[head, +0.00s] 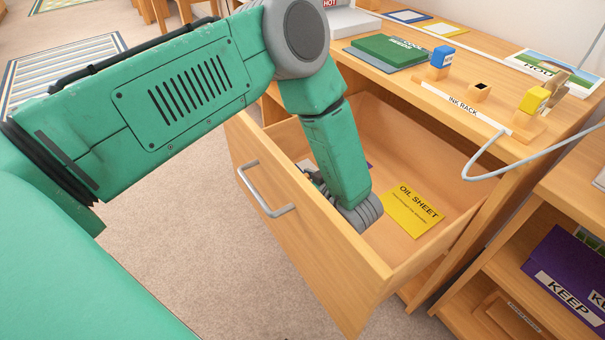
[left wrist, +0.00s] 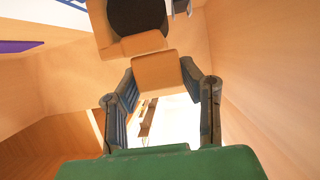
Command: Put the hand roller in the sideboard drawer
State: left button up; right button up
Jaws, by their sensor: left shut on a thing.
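The sideboard drawer (head: 330,240) is pulled out, and its inside shows in the head view. My left arm reaches down into it. My left gripper (head: 311,172) is mostly hidden behind my wrist and the drawer front. In the left wrist view my left gripper (left wrist: 160,72) is shut on the wooden handle of the hand roller (left wrist: 159,78). The roller's black cylinder (left wrist: 137,16) points away from the gripper, between pale wooden walls. I cannot tell whether the roller touches the drawer floor. The roller is hidden in the head view. My right gripper is not in view.
A yellow oil sheet (head: 412,212) lies in the drawer, and a purple thing (head: 370,166) partly shows. A shelf with a purple box (head: 565,265) stands at the right.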

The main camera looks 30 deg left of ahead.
pick_arm(q)
jog(key=shift+f, duration=0.45)
jog(key=o, duration=1.3)
jog(key=v, duration=1.2)
